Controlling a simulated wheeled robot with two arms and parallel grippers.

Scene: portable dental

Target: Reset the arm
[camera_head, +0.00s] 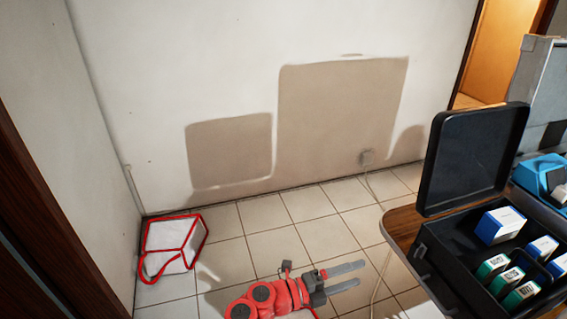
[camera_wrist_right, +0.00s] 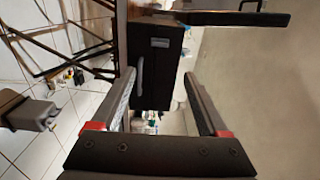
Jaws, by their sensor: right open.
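My right arm (camera_head: 265,300) is red and comes in from the bottom of the head view. My right gripper (camera_head: 345,277) is open and empty, its two grey fingers pointing right over the tiled floor, left of the wooden table (camera_head: 403,222). In the right wrist view the two fingers (camera_wrist_right: 162,100) stand apart with nothing between them touching; the side of a dark case (camera_wrist_right: 155,60) with a handle shows beyond them. My left gripper is not in either view.
An open black case (camera_head: 440,262) with several small boxes stands on the table, its lid (camera_head: 472,155) upright. A blue-and-white item (camera_head: 545,178) lies behind it. A white, red-edged bag (camera_head: 172,248) stands on the floor at left. The floor between is clear except for a thin cable.

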